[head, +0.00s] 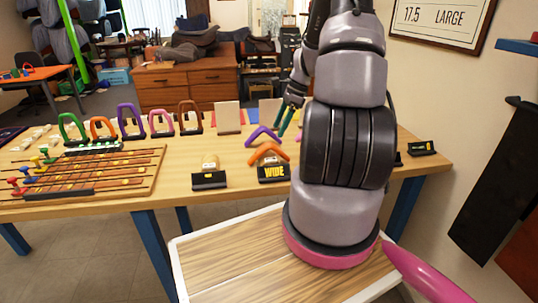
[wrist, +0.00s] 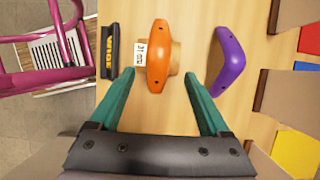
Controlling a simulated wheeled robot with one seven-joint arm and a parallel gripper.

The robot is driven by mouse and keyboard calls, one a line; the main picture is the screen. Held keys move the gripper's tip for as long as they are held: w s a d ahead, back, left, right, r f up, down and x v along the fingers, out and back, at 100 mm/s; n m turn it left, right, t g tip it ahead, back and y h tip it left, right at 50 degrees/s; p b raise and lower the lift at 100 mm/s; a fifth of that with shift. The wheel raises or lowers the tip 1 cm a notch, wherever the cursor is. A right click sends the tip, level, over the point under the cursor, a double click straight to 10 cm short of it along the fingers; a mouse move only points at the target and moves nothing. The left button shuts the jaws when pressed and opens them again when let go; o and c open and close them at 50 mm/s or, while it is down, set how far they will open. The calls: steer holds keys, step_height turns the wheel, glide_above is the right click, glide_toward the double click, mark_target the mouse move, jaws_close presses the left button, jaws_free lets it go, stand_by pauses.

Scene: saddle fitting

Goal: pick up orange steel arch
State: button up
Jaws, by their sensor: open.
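An orange arch (head: 268,153) stands on the wooden table, behind a black "WIDE" plate (head: 274,174). In the wrist view, the orange arch (wrist: 157,45) lies over a pale wooden block with a small white label (wrist: 141,56). My gripper (wrist: 158,74) is open, with one teal finger on each side of the arch's near end. Gaps show between the fingers and the arch, so it is not gripped. In the head view, my gripper (head: 285,117) is partly hidden by my arm. Another orange arch (head: 102,128) stands in the row at the left.
A purple arch (wrist: 230,60) lies right of the orange one. The "WIDE" plate (wrist: 110,52) is on its left. A second black plate with a block (head: 209,179) stands farther left. A rack of rods (head: 85,172) fills the left table. Bare wood shows around (head: 182,165).

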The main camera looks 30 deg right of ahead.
mark_target(269, 146)
steer(key=x, duration=0.8)
steer(key=shift+a+r, duration=0.15)
steer(key=shift+c, duration=0.3)
jaws_close()
